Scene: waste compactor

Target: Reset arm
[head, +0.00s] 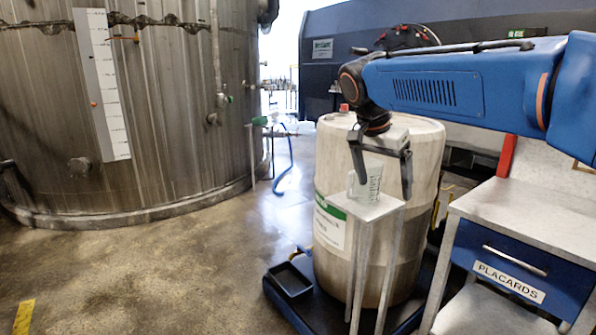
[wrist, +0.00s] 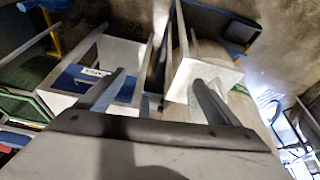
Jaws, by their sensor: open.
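My blue arm reaches in from the right in the head view, with my gripper (head: 384,187) hanging down, its two dark fingers spread apart. A clear graduated beaker (head: 366,184) stands on the small white top of a thin-legged stand (head: 372,210), close to the fingers. The left finger overlaps the beaker's edge in the picture; I cannot tell whether it touches. In the wrist view my gripper (wrist: 160,78) shows two separated fingers with nothing held between them. The stand's white top (wrist: 208,74) lies by the right finger; the beaker cannot be made out there.
A large pale drum (head: 340,150) stands behind the stand on a dark tray with a blue edge (head: 405,322). A bench with a blue "PLACARDS" drawer (head: 510,292) is at right, under my arm. A big metal tank (head: 170,100) fills the left. Floor (head: 150,260) between is clear.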

